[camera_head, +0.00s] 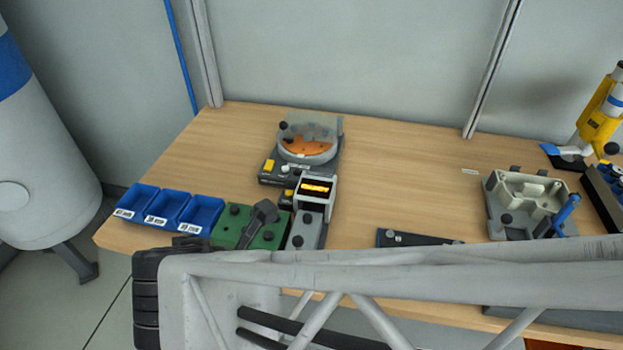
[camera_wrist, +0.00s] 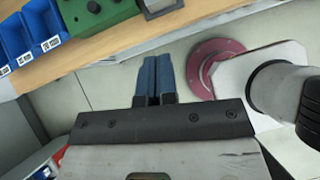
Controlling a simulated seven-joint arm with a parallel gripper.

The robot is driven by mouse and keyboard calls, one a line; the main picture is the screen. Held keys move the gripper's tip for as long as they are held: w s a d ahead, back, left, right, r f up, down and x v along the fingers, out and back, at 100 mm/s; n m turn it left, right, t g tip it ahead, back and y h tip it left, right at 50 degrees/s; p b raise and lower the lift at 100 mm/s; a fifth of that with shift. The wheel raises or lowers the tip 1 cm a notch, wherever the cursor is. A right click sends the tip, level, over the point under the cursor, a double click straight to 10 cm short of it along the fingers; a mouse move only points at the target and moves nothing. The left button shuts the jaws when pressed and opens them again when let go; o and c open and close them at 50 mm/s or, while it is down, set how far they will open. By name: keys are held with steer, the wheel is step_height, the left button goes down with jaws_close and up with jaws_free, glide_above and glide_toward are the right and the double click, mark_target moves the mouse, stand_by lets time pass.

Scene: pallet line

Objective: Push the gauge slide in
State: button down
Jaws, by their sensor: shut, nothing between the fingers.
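A grey gauge unit with a lit orange display (camera_head: 315,188) stands on the table, left of centre in the head view. Its grey base (camera_head: 304,232) runs toward the front edge; my arm hides part of the area in front. I cannot tell which part is the slide or how far in it sits. A corner of a grey unit (camera_wrist: 160,7), likely the same one, shows at the top of the wrist view. My gripper (camera_wrist: 155,58) has its two blue fingers together, empty, beyond the table's front edge with floor behind them. It is not visible in the head view.
A green box with a dark lever (camera_head: 262,215) and blue bins (camera_head: 172,208) stand left of the gauge. A round clear-covered device (camera_head: 305,140) is behind it. A dark flat bar (camera_head: 415,238) and grey fixture (camera_head: 525,203) are to the right. The back-centre tabletop is clear.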

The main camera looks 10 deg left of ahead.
steer(key=w+r+x, duration=0.1)
steer(key=w+x, duration=0.1)
steer(key=x, duration=1.1)
steer(key=shift+d+r, duration=0.3)
steer(key=shift+r, duration=0.05)
stand_by(0.3)
steer(key=shift+w, duration=0.1)
stand_by(0.4)
steer(key=shift+w, duration=4.5)
steer(key=shift+s, duration=0.15)
steer(key=shift+s+a+r, duration=0.15)
steer(key=shift+s, duration=0.55)
steer(key=shift+s+a+r, duration=0.2)
steer(key=shift+s, duration=0.5)
steer(key=v, duration=1)
steer(key=shift+s, duration=0.45)
